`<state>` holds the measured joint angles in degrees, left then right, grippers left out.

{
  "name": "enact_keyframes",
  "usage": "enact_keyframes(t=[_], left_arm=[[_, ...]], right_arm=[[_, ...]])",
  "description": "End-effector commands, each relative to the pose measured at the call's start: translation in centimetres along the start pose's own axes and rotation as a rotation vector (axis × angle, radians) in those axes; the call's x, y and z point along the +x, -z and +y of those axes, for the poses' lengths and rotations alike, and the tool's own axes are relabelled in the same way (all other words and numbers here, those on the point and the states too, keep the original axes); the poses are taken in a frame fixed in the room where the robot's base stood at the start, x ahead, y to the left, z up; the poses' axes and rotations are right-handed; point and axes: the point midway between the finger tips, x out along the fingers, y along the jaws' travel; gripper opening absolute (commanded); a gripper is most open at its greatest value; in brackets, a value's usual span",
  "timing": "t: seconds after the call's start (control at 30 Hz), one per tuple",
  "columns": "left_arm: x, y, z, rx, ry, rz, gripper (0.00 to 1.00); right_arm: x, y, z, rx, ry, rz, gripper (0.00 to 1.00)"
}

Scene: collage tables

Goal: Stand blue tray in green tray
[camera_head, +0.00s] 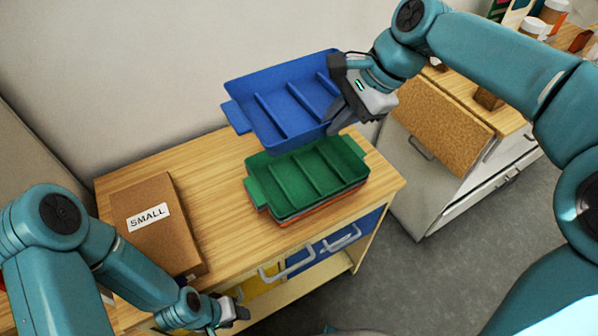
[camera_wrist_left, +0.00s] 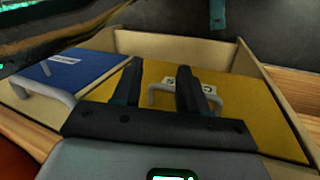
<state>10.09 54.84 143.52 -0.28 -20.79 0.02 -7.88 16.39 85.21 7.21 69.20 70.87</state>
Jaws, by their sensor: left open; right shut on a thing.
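The blue tray (camera_head: 283,101) is in the air, tilted, above and behind the green tray. My right gripper (camera_head: 343,98) is shut on its right end. The green tray (camera_head: 306,172) lies on top of a stack on the wooden table, with dividers inside and a tab at its left. My left gripper (camera_head: 236,307) is low at the table's front left, away from both trays. In the left wrist view it (camera_wrist_left: 160,90) is open and empty, with its two fingers apart before a yellow drawer front.
A brown box marked SMALL (camera_head: 152,225) stands on the table's left. An orange-red tray edge (camera_head: 318,207) shows under the green tray. Yellow (camera_wrist_left: 235,107) and blue (camera_wrist_left: 75,72) fronts with handles are below the tabletop. A cork board (camera_head: 440,120) leans on the right cabinet.

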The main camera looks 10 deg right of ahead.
Motion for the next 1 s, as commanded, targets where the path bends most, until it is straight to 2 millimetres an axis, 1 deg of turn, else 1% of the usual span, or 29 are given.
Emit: enact_keyframes(t=[0.07, 0.17, 0.4, 0.5, 0.6, 0.77, 0.9, 1.0], left_arm=[[0.1, 0.0, 0.0, 0.0, 0.0, 0.0, 0.43], [0.2, 0.0, -0.1, 0.0, 0.0, 0.0, 0.43], [0.1, 0.0, 0.0, 0.0, 0.0, 0.0, 0.43], [0.0, 0.0, 0.0, 0.0, 0.0, 0.0, 0.43], [0.0, 0.0, 0.0, 0.0, 0.0, 0.0, 0.43], [-0.1, 0.0, 0.0, 0.0, 0.0, 0.0, 0.43], [-0.1, 0.0, 0.1, 0.0, 0.0, 0.0, 0.43], [-0.2, 0.0, 0.1, 0.0, 0.0, 0.0, 0.43]], right_arm=[[0.8, 0.6, 0.5, 0.004, -0.002, 0.0, 0.0], [2.9, 1.6, 1.5, 0.006, -0.005, -0.001, 0.0], [9.0, 4.4, 3.8, 0.006, -0.006, -0.002, 0.0], [11.2, 5.3, 4.5, 0.006, -0.004, -0.001, 0.0], [12.6, 5.8, 4.9, 0.004, -0.003, 0.0, 0.0], [14.0, 6.3, 5.2, 0.003, -0.001, 0.0, 0.0], [16.1, 7.0, 5.9, 0.004, -0.003, -0.001, 0.0], [17.1, 7.4, 6.2, 0.003, -0.001, 0.0, 0.0]])
